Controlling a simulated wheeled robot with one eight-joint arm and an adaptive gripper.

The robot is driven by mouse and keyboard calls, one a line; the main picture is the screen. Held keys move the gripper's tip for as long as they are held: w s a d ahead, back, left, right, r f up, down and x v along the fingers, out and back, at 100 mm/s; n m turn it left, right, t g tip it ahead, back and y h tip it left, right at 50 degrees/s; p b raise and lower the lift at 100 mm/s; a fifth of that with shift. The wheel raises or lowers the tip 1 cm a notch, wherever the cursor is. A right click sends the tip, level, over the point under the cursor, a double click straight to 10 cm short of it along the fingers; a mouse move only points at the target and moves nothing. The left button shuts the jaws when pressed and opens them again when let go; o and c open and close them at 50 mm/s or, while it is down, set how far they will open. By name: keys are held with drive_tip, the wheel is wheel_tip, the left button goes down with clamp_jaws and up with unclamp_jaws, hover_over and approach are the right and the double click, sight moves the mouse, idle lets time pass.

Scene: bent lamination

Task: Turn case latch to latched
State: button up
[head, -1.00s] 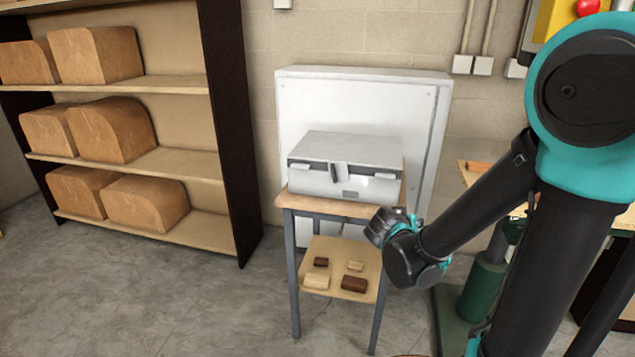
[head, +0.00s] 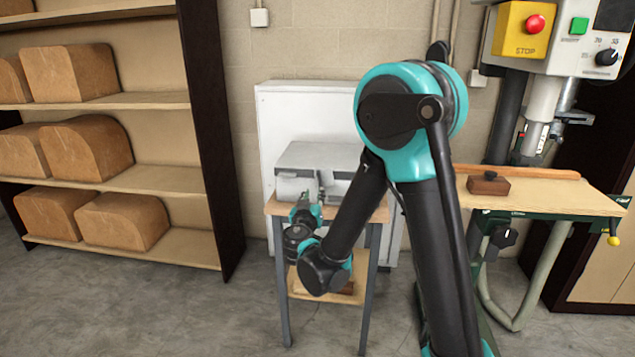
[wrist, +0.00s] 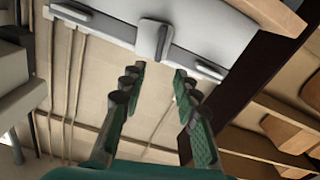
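The grey-white case (head: 318,157) sits on a small wooden-topped table in the head view, its front partly hidden by my arm. Its latch is a grey lever (wrist: 152,40) at the middle of the case's front edge in the wrist view. A smaller side clip shows on each side of it, one at left (wrist: 72,13) and one at right (wrist: 208,70). My gripper (wrist: 159,73) is open, with two green-and-black fingers spread apart and nothing between them. The latch appears just beyond the fingertips, roughly in line with the gap. I see no clear contact.
The small table (head: 377,213) stands before a white wall panel (head: 275,110). A shelf (head: 150,180) with wooden blocks is at left. A workbench (head: 545,195) with a machine and a stop button (head: 535,23) is at right. Grey floor is open in front.

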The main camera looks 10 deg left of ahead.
sight(319, 179)
drive_tip(key=w, duration=1)
drive_tip(key=shift+w+d, duration=0.2)
drive_tip(key=shift+w, duration=0.2)
clamp_jaws()
